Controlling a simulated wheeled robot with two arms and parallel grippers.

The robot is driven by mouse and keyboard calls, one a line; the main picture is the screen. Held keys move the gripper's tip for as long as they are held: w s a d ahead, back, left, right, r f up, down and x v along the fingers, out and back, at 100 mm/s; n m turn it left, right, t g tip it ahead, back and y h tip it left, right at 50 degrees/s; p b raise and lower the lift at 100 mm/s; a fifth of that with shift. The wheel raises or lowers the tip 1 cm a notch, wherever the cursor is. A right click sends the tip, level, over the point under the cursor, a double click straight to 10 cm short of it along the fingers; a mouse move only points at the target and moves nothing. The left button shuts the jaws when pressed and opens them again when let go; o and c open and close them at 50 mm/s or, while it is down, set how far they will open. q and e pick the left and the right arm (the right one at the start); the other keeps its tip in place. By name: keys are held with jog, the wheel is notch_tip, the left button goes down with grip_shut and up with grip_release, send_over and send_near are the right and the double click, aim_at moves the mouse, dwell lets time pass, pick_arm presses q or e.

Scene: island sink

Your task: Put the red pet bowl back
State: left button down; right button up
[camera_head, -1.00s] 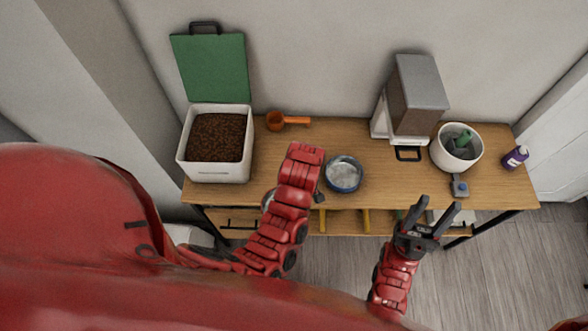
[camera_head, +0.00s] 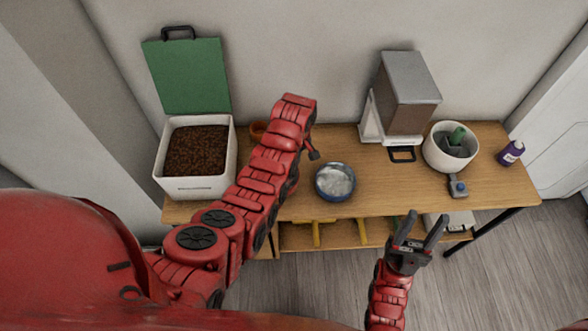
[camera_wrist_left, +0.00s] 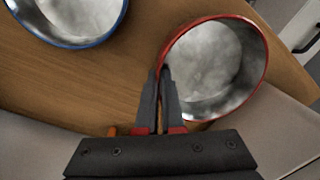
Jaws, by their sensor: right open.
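The red pet bowl (camera_wrist_left: 215,68), steel inside with a red rim, shows in the left wrist view. My left gripper (camera_wrist_left: 161,72) has its fingers nearly together at the bowl's left rim and looks shut on it. Whether the bowl is clear of the wood is hard to tell. In the head view my left arm hides both this gripper and the red bowl. The blue pet bowl (camera_head: 336,182) sits on the wooden table (camera_head: 390,185); it also shows in the wrist view (camera_wrist_left: 75,18). My right gripper (camera_head: 426,218) is open and empty before the table's front edge.
A white bin (camera_head: 193,186) of brown kibble stands at left, its green lid (camera_head: 188,75) against the wall. An orange scoop (camera_head: 258,129) is partly hidden. A dispenser (camera_head: 408,92), white bucket (camera_head: 450,150), small grey item (camera_head: 457,186) and purple bottle (camera_head: 511,153) stand at right.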

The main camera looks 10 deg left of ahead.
pick_arm(q)
jog(key=shift+w, duration=0.2)
jog(key=shift+f+p, duration=0.15)
jog(key=shift+p, duration=0.15)
jog(key=shift+f+p, duration=0.35)
jog(key=shift+f, duration=1.25)
jog(key=shift+f, duration=0.15)
jog(key=c, duration=1.1)
grip_release()
jog(key=shift+o, duration=0.2)
